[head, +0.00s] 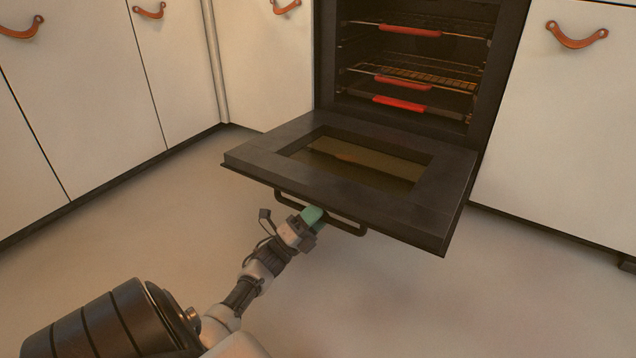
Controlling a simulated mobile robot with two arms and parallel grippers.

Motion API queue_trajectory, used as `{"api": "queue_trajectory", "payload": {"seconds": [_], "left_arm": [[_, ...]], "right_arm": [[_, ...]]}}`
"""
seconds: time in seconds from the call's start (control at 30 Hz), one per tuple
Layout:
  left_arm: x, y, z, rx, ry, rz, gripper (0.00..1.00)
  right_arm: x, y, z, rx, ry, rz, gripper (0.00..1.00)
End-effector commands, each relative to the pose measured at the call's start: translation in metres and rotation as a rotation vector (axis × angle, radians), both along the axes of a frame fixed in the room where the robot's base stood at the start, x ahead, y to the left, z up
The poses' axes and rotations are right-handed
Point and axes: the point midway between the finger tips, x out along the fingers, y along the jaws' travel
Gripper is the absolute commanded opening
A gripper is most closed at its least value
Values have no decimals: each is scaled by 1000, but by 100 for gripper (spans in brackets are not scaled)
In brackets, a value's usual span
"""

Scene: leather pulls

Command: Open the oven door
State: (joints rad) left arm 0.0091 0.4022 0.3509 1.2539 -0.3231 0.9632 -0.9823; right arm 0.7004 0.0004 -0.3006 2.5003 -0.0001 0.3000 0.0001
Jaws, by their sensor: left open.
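The dark oven (330,60) stands at the top centre-right with its inside in view. Its door (440,205) is folded down, close to level, with a glass window (365,165) in its middle. A dark bar handle (352,229) runs along the door's front edge. My left gripper (313,217) is at the handle, just below the front edge, with a green part at its tip. The handle passes at or behind the fingertips; whether they touch it is hidden. The gripper is open. My right gripper is out of view.
Inside the oven are racks with red front grips (405,82). White cabinets with leather pulls (577,38) flank the oven on both sides. The pale floor (420,310) in front of the door is clear.

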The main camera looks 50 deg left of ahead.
Motion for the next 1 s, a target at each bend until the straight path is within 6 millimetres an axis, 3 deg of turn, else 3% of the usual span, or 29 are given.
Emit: {"api": "queue_trajectory", "payload": {"seconds": [0.3,0.53,0.7,1.0], "left_arm": [[-44,11,-25,-3,6,1,44],[-76,19,-49,-2,4,1,44],[-86,21,-56,-1,1,0,44],[-87,21,-57,0,1,0,44]], "right_arm": [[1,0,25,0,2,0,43],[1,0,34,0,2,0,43],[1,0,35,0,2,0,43],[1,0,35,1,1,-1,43]]}}
